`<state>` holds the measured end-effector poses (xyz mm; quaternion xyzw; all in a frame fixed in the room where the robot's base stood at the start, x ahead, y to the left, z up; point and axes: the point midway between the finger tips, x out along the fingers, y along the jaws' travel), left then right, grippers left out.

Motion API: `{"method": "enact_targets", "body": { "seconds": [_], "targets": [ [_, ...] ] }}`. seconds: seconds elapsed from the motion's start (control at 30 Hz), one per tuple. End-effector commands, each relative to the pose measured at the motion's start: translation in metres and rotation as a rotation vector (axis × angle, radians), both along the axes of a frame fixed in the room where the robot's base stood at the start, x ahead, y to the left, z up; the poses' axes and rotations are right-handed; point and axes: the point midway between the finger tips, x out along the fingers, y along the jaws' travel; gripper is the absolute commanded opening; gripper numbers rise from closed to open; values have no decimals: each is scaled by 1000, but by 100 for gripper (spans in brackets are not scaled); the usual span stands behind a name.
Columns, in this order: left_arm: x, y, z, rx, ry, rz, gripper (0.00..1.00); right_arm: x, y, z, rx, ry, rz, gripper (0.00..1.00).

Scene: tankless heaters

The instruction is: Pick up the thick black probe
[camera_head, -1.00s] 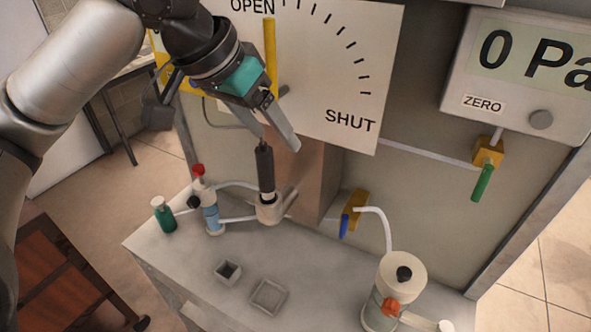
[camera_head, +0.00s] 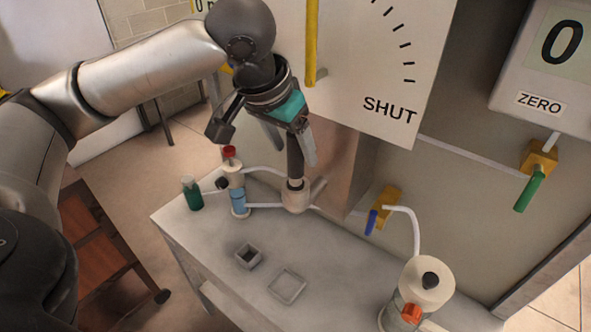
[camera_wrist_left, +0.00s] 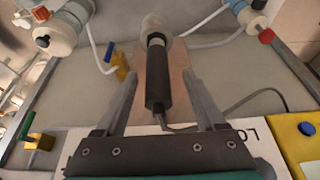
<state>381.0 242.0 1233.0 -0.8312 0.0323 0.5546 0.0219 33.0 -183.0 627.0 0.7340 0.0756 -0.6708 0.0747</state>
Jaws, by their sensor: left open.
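The thick black probe (camera_head: 295,165) stands upright in a white holder (camera_head: 296,198) on the grey bench, and a cable trails from its top. It also shows in the left wrist view (camera_wrist_left: 157,82). My left gripper (camera_head: 294,152) is above the holder, open, with its fingers on either side of the probe's upper part. In the left wrist view, gaps show between the probe and both fingers (camera_wrist_left: 159,76). My right gripper is not in view.
A dial board (camera_head: 375,75) hangs just right of the gripper. A white canister (camera_head: 428,280) stands at front right.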

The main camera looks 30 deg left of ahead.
Motion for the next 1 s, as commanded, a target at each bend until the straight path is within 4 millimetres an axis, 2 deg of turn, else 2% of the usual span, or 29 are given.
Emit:
{"method": "enact_targets", "body": {
  "seconds": [0.2, 0.3, 0.57, 1.0],
  "targets": [
    [11, -4, -32, -2, 4, -1, 72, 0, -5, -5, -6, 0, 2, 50],
    [15, -4, -41, -1, 3, 0, 72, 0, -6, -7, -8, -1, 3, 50],
    [17, -4, -44, 0, 1, -1, 72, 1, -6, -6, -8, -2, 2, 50],
    [17, -4, -43, 0, 1, -1, 24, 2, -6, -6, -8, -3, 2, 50]
  ]
}}
